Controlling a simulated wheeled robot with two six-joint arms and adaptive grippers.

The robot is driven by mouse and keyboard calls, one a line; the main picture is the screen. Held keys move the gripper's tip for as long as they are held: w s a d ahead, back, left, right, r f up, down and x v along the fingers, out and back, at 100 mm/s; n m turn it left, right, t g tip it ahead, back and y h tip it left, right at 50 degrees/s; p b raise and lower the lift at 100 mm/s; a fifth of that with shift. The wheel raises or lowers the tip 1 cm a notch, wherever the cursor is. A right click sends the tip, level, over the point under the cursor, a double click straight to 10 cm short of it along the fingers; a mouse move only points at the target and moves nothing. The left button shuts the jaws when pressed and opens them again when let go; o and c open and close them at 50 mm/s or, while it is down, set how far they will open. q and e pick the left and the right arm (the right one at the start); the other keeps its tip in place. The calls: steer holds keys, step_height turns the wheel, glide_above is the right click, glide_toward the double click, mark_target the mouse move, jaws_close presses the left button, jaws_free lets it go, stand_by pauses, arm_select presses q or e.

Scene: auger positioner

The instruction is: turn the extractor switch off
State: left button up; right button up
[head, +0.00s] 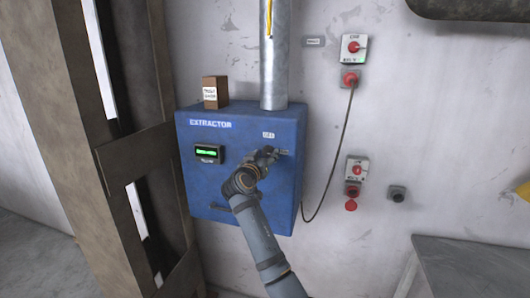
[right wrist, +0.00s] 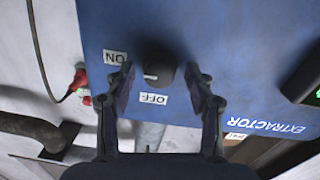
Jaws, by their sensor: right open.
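The extractor (head: 240,190) is a blue box on the wall with a lit green display (head: 207,153). Its switch is a dark round knob (right wrist: 160,72), seen in the right wrist view with a pale mark on its left side, towards the ON label (right wrist: 115,58). The OFF label (right wrist: 153,99) is below the knob there; a small white label (head: 268,135) also shows above my gripper in the head view. My right gripper (head: 277,154) is open, with one finger on each side of the knob; contact cannot be told. The gripper mostly hides the knob in the head view. My left gripper is not in view.
A brown box (head: 215,92) and a metal pipe (head: 273,60) stand on the extractor's top. A cable (head: 333,170) hangs to its right, below red-knobbed wall switches (head: 354,48). A brown steel column (head: 150,170) stands left; a grey table (head: 475,265) is at lower right.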

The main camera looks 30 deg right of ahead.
jaws_close()
stand_by(0.3)
